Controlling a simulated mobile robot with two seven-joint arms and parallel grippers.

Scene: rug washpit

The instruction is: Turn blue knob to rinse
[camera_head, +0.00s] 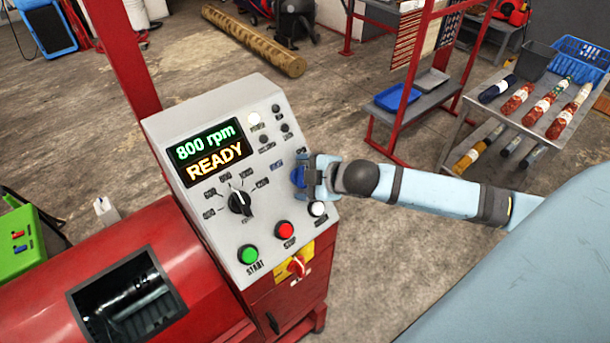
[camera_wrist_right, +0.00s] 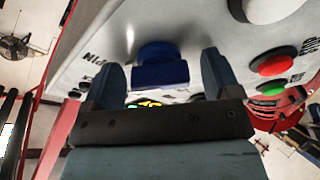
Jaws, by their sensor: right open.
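The blue knob (camera_head: 298,176) sits on the right side of the sloped grey control panel (camera_head: 195,128), partly hidden by my gripper in the head view. In the right wrist view the blue knob (camera_wrist_right: 160,66) stands between two fingers. My right gripper (camera_head: 313,177) is at the knob; its open fingers (camera_wrist_right: 167,80) lie either side of it, with a gap visible at each side. The knob's labels are mostly hidden or unreadable. My left gripper is in neither view.
A black selector knob (camera_head: 240,201), a green START button (camera_head: 249,255), a red STOP button (camera_head: 285,230) and a white button (camera_head: 318,209) are close by on the panel. The display (camera_head: 210,150) reads 800 rpm READY. A red switch (camera_head: 298,266) is below.

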